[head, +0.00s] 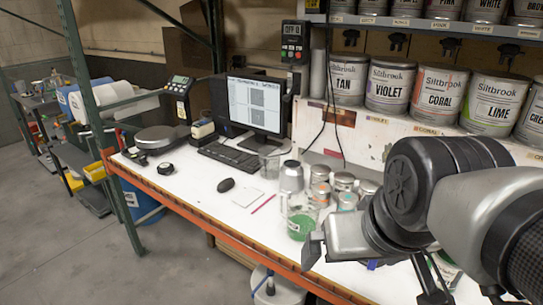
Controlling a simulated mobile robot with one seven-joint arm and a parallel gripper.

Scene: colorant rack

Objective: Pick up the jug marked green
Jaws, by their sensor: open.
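A clear jug with green at its bottom (300,228) stands near the front edge of the white bench. Any marking on it is too small to read. My gripper (460,290) is at the lower right, partly cut off by the bottom edge of the picture. Its dark fingers are spread apart, and no object shows between them. It is to the right of the jug and apart from it. My arm hides part of the bench on the right.
Paint cans, including a coral one (438,92), line the shelf behind. A monitor (254,105), keyboard (246,155) and mouse (226,185) stand left. The bench's front left is mostly clear.

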